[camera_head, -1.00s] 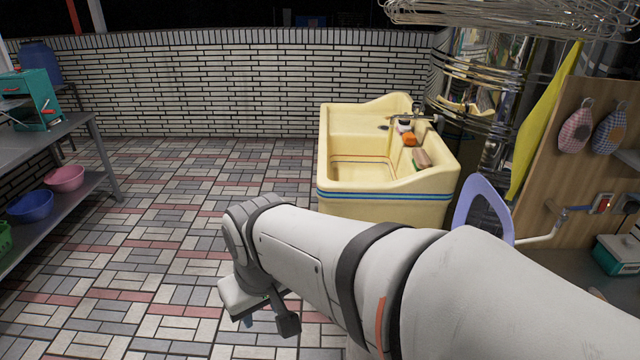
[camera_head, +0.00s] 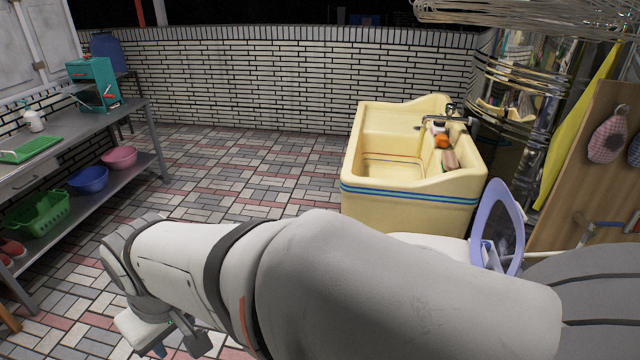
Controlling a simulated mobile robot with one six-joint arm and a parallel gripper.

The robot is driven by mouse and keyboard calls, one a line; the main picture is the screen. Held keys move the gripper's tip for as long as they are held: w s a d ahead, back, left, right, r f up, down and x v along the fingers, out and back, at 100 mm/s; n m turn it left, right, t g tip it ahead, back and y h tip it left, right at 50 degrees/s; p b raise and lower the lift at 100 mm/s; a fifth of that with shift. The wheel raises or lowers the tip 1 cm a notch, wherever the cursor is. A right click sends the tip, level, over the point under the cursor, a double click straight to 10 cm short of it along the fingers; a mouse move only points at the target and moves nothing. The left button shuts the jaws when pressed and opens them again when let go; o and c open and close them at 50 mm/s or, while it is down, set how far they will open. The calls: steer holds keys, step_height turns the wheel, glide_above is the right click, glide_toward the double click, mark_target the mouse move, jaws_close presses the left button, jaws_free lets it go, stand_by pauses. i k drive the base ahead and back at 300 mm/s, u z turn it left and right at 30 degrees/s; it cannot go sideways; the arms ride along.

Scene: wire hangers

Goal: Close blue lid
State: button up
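A lavender-blue oval ring-shaped lid (camera_head: 486,212) stands raised and steeply tilted at the right of the head view, right of the yellow sink. My gripper (camera_head: 168,340) is low at the left, over the tiled floor and far from the lid. I see it from behind and above, and its fingertips are mostly hidden, so its opening does not show.
A yellow sink (camera_head: 405,208) with a tap stands behind my arm. A metal shelf table (camera_head: 75,137) with bowls and a teal box is at the left. The floor between is clear.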

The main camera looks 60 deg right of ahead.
mark_target(497, 189)
steer(key=u, duration=0.1)
steer(key=k, duration=2.25)
steer(key=z, duration=1.7)
steer(key=i, duration=1)
steer(key=z, duration=0.05)
